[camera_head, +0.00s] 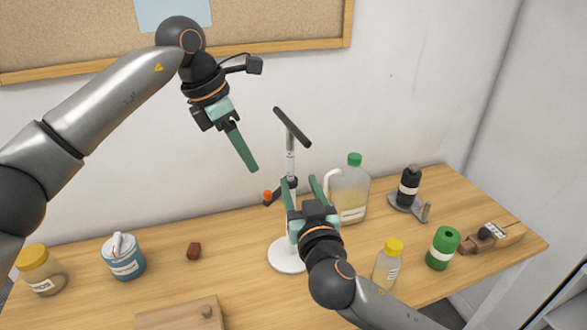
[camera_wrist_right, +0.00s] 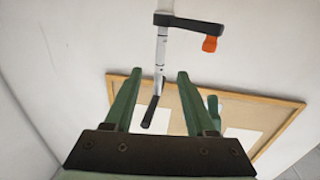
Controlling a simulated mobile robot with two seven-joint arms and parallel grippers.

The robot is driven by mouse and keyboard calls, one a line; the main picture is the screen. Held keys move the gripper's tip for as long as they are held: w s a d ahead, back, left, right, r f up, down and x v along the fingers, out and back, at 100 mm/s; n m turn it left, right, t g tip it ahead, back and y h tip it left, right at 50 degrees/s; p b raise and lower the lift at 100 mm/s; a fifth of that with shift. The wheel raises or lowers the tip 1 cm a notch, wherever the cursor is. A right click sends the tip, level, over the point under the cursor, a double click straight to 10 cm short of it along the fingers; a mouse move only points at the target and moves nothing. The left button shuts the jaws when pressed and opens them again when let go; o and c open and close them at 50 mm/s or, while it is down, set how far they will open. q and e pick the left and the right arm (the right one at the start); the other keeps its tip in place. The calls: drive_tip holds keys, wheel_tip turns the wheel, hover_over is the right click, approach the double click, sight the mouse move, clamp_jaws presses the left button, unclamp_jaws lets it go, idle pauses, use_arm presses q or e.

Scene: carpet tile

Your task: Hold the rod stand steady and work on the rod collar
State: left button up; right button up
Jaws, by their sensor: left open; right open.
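The rod stand has a white round base (camera_head: 283,259), an upright metal rod (camera_head: 290,165) and a slanted black bar (camera_head: 292,127) at its top. The rod collar, with a black arm (camera_wrist_right: 188,22) and an orange knob (camera_head: 267,196), sits partway up the rod; the knob also shows in the right wrist view (camera_wrist_right: 210,43). My right gripper (camera_head: 301,182) is open and empty near the rod. In the right wrist view the rod appears between its fingers, but I cannot tell whether they reach around it. My left gripper (camera_head: 254,168) is open, above and left of the collar.
A green-capped jug (camera_head: 350,195) stands behind my right gripper.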

sight(291, 163)
drive_tip(key=w, duration=0.3)
drive_tip(key=w+a, duration=0.1)
drive_tip(key=w, duration=0.5)
drive_tip(key=shift+w+a, duration=0.25)
drive_tip(key=shift+a, duration=0.15)
drive_tip(key=shift+c, duration=0.3)
clamp_jaws()
idle(0.8)
